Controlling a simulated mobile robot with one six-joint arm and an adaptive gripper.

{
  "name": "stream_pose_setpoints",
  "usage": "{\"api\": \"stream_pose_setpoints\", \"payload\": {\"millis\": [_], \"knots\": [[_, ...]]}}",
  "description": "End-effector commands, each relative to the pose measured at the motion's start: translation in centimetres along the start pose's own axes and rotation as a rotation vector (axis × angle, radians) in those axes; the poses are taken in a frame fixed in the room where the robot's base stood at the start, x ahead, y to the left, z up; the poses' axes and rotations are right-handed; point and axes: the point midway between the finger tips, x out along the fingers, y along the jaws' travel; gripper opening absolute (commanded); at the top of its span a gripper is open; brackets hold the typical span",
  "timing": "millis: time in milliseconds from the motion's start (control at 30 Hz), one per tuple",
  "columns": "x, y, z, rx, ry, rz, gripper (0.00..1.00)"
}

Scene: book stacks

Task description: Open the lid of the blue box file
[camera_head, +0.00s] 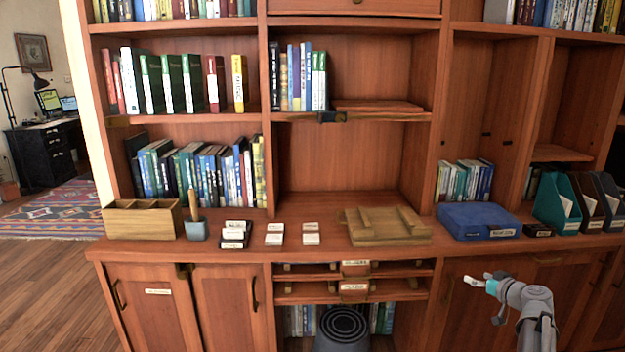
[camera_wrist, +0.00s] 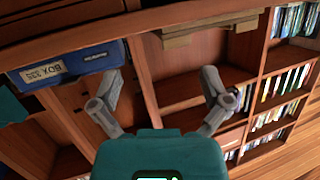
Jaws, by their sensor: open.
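The blue box file (camera_head: 478,219) lies flat with its lid down on the wooden counter, right of centre in the head view. Its front face bears a white label at the right. My gripper (camera_head: 484,281) is in front of the counter, below and apart from the box file, and holds nothing. In the wrist view my gripper (camera_wrist: 160,95) has its two fingers spread wide. The blue box file (camera_wrist: 70,66) shows at the upper left there, beyond the left finger, its label tilted.
A wooden stand (camera_head: 385,226) sits left of the box file. A small black box (camera_head: 538,230) and upright magazine files (camera_head: 556,205) stand to its right. The counter's front edge (camera_head: 350,252) lies between my gripper and the box file. Shelves rise behind.

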Motion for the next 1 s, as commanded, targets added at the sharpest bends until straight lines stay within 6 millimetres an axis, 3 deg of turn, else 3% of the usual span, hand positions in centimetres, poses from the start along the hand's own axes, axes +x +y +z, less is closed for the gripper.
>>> {"api": "stream_pose_setpoints", "payload": {"millis": [33,100,300,467,700,1000], "knots": [[0.9,-2.5,0.9,0.011,-0.046,-0.035,0.97],[1.9,-5.2,2.1,0.030,-0.114,-0.073,0.97],[3.8,-12.6,5.7,0.079,-0.320,-0.152,0.97],[4.2,-17.9,8.7,0.111,-0.491,-0.180,0.97],[3.4,-24.7,12.9,0.145,-0.748,-0.159,0.97],[0.5,-31.3,17.4,0.157,-1.038,-0.024,0.97]]}}
